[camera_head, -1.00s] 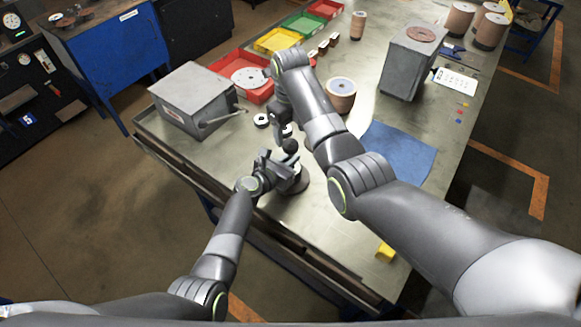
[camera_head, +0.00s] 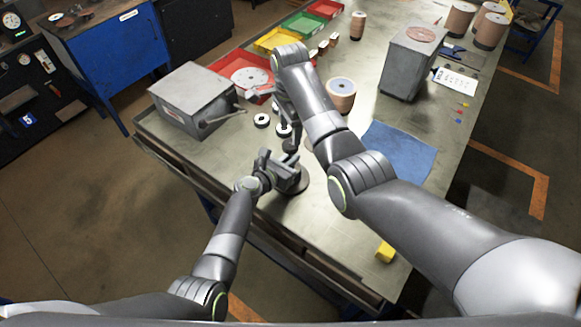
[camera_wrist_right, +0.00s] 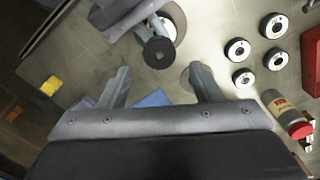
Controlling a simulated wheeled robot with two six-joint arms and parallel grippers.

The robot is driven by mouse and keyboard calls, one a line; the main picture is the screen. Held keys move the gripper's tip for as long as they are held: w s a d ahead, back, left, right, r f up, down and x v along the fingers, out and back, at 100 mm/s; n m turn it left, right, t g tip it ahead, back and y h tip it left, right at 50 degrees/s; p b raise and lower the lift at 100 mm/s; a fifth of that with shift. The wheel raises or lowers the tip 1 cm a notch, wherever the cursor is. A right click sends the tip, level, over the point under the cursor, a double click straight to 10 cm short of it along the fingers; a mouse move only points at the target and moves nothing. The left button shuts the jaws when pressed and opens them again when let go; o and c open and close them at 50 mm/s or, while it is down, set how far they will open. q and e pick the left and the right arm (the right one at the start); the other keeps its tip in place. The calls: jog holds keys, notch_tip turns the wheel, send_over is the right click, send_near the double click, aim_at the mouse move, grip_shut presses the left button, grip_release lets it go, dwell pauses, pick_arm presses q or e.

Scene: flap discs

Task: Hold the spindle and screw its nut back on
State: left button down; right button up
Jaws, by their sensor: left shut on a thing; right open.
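My left gripper (camera_head: 276,168) is shut on the spindle, just above its round base (camera_head: 296,186) near the table's front edge. The jaws hide much of the spindle's shaft. A dark round knob-like piece (camera_head: 289,145), which looks like the nut, shows above the left jaws; it is a dark disc with a paler centre in the right wrist view (camera_wrist_right: 158,52). I cannot tell whether it is seated on the spindle's thread. My right gripper (camera_wrist_right: 160,75) is open, its fingers apart on either side of and short of the dark disc, holding nothing.
Several white-faced rings (camera_wrist_right: 237,50) lie beside the spindle. A grey box with a lever (camera_head: 192,98) stands at left, a red tray with a disc (camera_head: 262,95) behind. A copper-coloured roll (camera_head: 341,95), blue mat (camera_head: 400,150) and yellow block (camera_head: 385,252) lie to the right.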

jog(key=n, duration=0.5)
jog(key=shift+r, duration=0.2)
jog(key=n, duration=0.4)
jog(key=shift+r+n, duration=0.15)
jog(key=shift+n, duration=0.25)
jog(key=n, duration=0.4)
jog(key=shift+r+n, duration=0.15)
jog(key=shift+n, duration=0.15)
jog(key=n, duration=0.4)
jog(key=shift+r+n, duration=0.15)
jog(key=shift+n, duration=0.25)
jog(key=n, duration=0.4)
jog(key=shift+r+n, duration=0.15)
jog(key=shift+n, duration=0.25)
jog(key=n, duration=0.4)
jog(key=shift+r+n, duration=0.15)
jog(key=shift+n, duration=0.15)
jog(key=n, duration=0.4)
jog(key=shift+r+n, duration=0.2)
jog(key=shift+n, duration=0.1)
jog(key=n, duration=0.4)
jog(key=shift+r, duration=0.1)
